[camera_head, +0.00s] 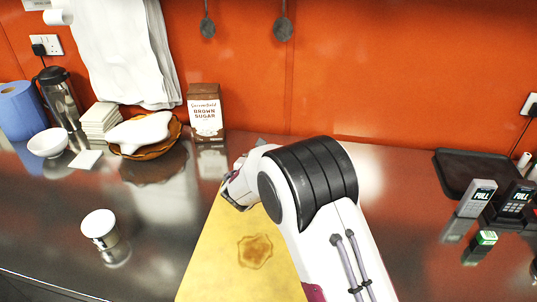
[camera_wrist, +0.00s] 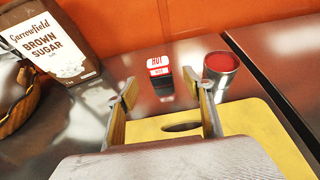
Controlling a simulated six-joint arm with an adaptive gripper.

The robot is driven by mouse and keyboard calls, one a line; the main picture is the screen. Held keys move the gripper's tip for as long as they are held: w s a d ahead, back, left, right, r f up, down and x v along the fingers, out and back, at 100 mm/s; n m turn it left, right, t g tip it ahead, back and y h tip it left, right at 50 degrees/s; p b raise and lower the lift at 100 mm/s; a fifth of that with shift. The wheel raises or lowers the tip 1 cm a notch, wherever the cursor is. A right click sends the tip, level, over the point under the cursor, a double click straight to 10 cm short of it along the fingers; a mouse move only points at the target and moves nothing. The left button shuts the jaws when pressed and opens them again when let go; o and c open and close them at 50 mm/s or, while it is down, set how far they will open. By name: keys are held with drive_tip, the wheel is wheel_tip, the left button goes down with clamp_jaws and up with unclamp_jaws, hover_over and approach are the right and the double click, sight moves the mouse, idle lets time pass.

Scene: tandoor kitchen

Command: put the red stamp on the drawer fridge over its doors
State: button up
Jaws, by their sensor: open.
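A small block with a red and white label reading HOT (camera_wrist: 158,68), which looks like the red stamp, stands upright on the steel surface in the wrist view. My gripper (camera_wrist: 161,86) is open and empty. Its two fingers point toward the block, which stands beyond the tips and between them in the picture. In the head view my gripper (camera_head: 236,190) is at the far left edge of the yellow board, and my arm hides the block. The steel worktop (camera_head: 150,240) may be the drawer fridge's top; I cannot tell. No fridge doors are clearly visible.
A metal cup with a red top (camera_wrist: 220,72) stands right of the block. The yellow board (camera_head: 215,255) lies below my arm. The brown sugar box (camera_head: 205,112) stands by the wall. A white cup (camera_head: 100,228) is at left; devices marked FULL (camera_head: 478,195) are at right.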

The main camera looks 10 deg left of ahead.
drive_tip(key=shift+w, duration=0.15)
drive_tip(key=shift+x, duration=1.2)
drive_tip(key=shift+x, duration=2.6)
drive_tip(key=shift+a+r, duration=0.1)
drive_tip(key=shift+a, duration=0.05)
drive_tip(key=c, duration=1.3)
drive_tip(key=shift+r, duration=0.2)
drive_tip(key=shift+r, duration=4.85)
